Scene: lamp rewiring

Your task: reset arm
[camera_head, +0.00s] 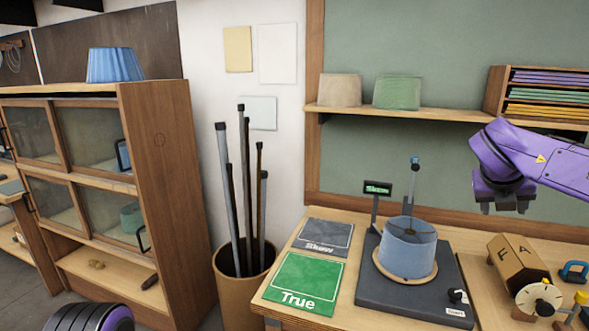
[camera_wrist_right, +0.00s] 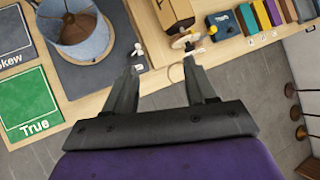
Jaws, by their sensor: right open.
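My right gripper (camera_head: 504,208) hangs above the right part of the bench, pointing down. In the right wrist view its fingers (camera_wrist_right: 163,70) are apart with nothing between them. A blue lampshade (camera_head: 410,244) sits on a round wooden base on the dark test stand (camera_head: 385,295), left of my right gripper and apart from it. It also shows in the right wrist view (camera_wrist_right: 92,43). A small display (camera_head: 377,188) on the stand reads "Skew". A dark purple part of my left arm shows at the bottom left; its gripper is out of view.
A green "True" mat (camera_head: 303,279) and a grey "Skew" mat (camera_head: 323,238) lie empty on the bench. A wooden box (camera_head: 517,262) and a dial (camera_head: 538,298) stand at right. A bin of rods (camera_head: 240,290) and a cabinet (camera_head: 165,170) are at left.

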